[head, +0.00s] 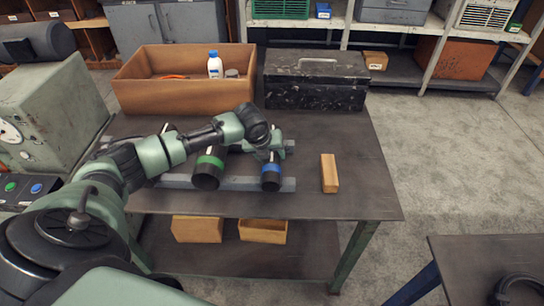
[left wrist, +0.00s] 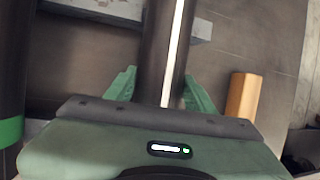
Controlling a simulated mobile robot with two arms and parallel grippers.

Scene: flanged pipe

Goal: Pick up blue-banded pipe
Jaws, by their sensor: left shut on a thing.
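The blue-banded pipe (head: 271,182) is dark, with a blue band near its near end, and lies along the table on a grey support. My left gripper (head: 270,153) is over the pipe behind the band. In the left wrist view the dark pipe (left wrist: 158,45), with a pale stripe along it, runs between the two green fingers (left wrist: 160,92), which are shut on it. The gripper hides part of the pipe. I cannot tell whether the pipe is clear of its support. My right gripper is not in view.
A green-banded pipe (head: 208,172) lies close on the left. A wooden block (head: 329,173) is at the right. Behind stand an orange-brown bin (head: 165,98) with a white bottle (head: 215,66) and a black toolbox (head: 316,80).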

